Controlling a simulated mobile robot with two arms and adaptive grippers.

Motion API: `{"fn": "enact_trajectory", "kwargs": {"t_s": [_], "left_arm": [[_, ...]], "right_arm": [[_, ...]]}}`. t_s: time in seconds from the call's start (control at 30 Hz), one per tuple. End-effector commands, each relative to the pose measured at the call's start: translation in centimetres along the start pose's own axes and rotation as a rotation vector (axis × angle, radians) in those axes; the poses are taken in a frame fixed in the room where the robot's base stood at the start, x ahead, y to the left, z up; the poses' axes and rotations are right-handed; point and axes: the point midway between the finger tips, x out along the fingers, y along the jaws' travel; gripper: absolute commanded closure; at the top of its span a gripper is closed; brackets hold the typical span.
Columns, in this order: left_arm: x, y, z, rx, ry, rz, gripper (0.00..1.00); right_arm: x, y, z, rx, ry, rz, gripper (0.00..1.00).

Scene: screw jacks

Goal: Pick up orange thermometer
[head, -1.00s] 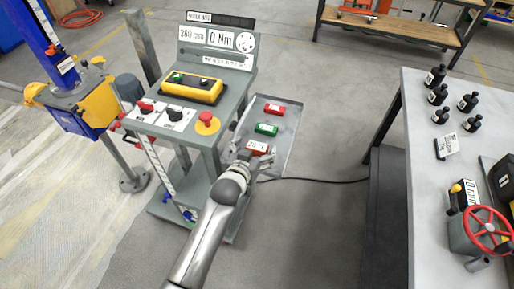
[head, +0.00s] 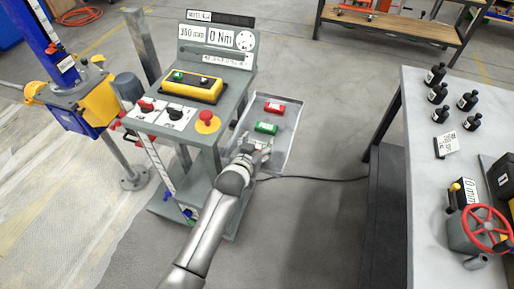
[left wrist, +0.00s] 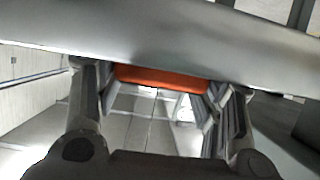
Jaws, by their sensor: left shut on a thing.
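The orange thermometer (left wrist: 162,78) shows in the left wrist view as an orange bar between the two fingers, across the tips. In the head view my left gripper (head: 257,148) is over the near end of the grey tray (head: 284,142) and covers nearly all of the thermometer. My left gripper, also in the left wrist view (left wrist: 160,90), is shut on the thermometer. Whether the thermometer is clear of the tray cannot be told. My right gripper is not in view.
A red device (head: 274,108) and a green device (head: 266,128) lie further up the tray. A control console (head: 205,122) stands left of the tray. A workbench (head: 425,190) with several black bottles is at the right. Open floor (head: 325,135) lies between.

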Motion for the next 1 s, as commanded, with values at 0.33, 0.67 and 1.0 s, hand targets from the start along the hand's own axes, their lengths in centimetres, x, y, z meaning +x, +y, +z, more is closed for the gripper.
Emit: {"fn": "enact_trajectory", "kwargs": {"t_s": [0.33,0.67,1.0], "left_arm": [[-0.1,0.0,-0.3,0.000,0.002,0.000,0.66],[-1.6,-0.2,-3.2,0.000,0.005,-0.001,0.66],[-8.3,-1.8,-6.8,0.001,0.006,0.000,0.66]], "right_arm": [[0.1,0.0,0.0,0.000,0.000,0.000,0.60],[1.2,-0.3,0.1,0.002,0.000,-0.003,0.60],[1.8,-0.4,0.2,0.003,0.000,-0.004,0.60]]}}
